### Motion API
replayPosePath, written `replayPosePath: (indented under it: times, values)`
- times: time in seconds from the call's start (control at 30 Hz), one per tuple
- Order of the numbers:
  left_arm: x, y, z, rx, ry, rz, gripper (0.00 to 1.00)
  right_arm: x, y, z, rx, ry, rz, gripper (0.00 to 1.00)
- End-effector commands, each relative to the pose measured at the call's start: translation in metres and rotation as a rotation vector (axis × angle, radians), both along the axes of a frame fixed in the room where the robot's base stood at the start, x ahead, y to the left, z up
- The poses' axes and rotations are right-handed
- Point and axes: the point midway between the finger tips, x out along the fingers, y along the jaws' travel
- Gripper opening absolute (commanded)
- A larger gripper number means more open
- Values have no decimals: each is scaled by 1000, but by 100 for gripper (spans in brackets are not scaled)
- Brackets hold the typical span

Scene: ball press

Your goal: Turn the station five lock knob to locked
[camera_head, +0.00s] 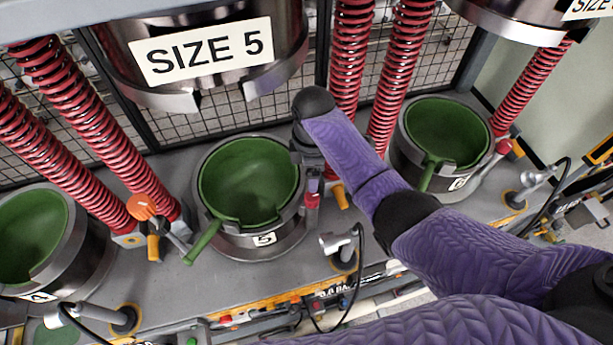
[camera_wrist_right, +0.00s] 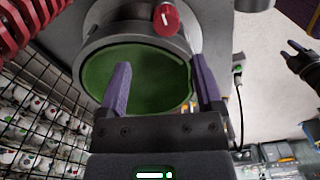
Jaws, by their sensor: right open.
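Station five's green-lined pot (camera_head: 250,180) sits under the "SIZE 5" ring (camera_head: 205,60). A small red part (camera_head: 312,200), which may be its lock knob, stands at the pot's right. My right gripper (camera_head: 307,165) points down at the pot's right rim. In the wrist view, its two purple fingers (camera_wrist_right: 162,80) are spread with nothing between them. A red round knob (camera_wrist_right: 166,18) with a white mark lies beyond the fingertips, apart from them, before a green-floored metal ring (camera_wrist_right: 140,75). My left gripper (camera_wrist_right: 290,52) seems to show at that view's right, fingers apart.
An orange knob (camera_head: 141,207) stands between the station 4 pot (camera_head: 85,255) and station 5. A green handle (camera_head: 203,243) juts from the station 5 pot. Red springs (camera_head: 350,55) and a wire fence are behind. The station 6 pot (camera_head: 400,150) is right.

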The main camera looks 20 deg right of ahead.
Motion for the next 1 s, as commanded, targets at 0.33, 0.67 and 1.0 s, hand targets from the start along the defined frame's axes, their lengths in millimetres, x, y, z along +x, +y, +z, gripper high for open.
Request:
replayPosePath:
  times: [0.33,0.67,1.0]
  values:
    - [-8,0,-25,1,15,0,47,-1,-1,-76,-1,3,-1,84]
    - [-5,0,-33,0,11,-1,47,-1,-1,-94,-1,0,-2,84]
    - [-5,0,-32,0,9,-1,47,-1,-1,-93,-1,0,-2,42]
